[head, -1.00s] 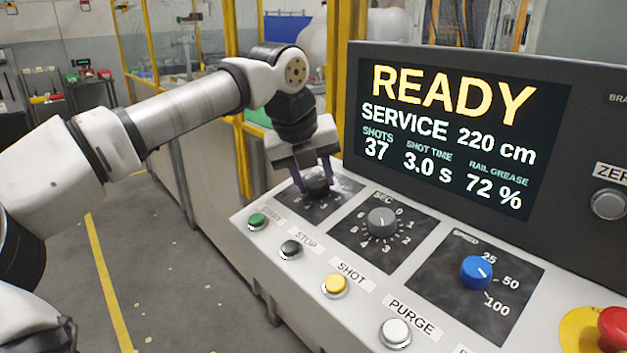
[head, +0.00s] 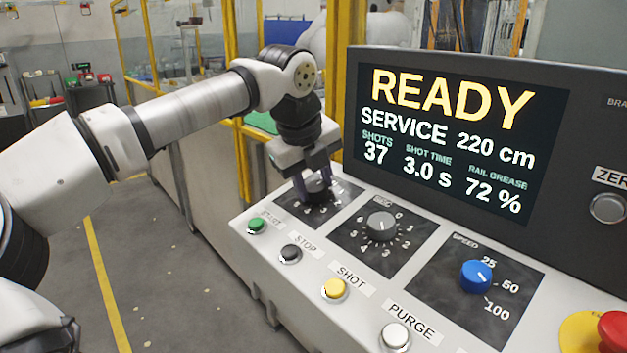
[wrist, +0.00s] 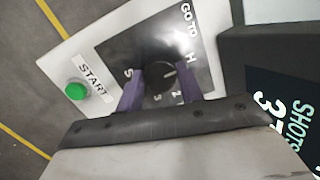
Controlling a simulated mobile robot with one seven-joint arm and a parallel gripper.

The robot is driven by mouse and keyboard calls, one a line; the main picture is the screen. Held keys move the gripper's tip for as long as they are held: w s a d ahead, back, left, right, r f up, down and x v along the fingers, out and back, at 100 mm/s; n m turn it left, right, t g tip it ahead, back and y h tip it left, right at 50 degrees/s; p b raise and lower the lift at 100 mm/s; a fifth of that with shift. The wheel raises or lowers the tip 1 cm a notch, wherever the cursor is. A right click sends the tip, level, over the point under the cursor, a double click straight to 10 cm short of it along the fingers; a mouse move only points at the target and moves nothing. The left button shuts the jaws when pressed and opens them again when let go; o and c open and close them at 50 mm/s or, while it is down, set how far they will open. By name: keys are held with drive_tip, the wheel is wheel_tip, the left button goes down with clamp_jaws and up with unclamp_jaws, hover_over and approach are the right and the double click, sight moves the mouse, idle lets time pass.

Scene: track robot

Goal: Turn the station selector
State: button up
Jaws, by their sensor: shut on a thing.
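The station selector is a dark round knob (head: 317,187) on a black plate at the far left end of the console, marked GO TO in the wrist view. My gripper (head: 318,185) points down over it with its two purple fingers on either side of the knob. In the wrist view the knob (wrist: 159,82) sits between the fingertips (wrist: 160,85), and my gripper is shut on it. A light pointer line on the knob aims to the upper right, between the H and 1 marks. Part of the plate's lettering is hidden by the fingers.
A grey SEC knob (head: 381,226) and a blue speed knob (head: 476,276) lie to the right. Green START (head: 257,225), dark STOP (head: 291,253), yellow SHOT (head: 334,289) and white PURGE (head: 395,335) buttons line the front. The screen (head: 455,130) reads READY, SERVICE 220 cm.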

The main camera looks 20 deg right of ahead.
drive_tip(key=o, duration=1)
drive_tip(key=p+v, duration=0.1)
drive_tip(key=v, duration=1.2)
drive_tip(key=shift+s+r, duration=0.15)
drive_tip(key=shift+r, duration=0.2)
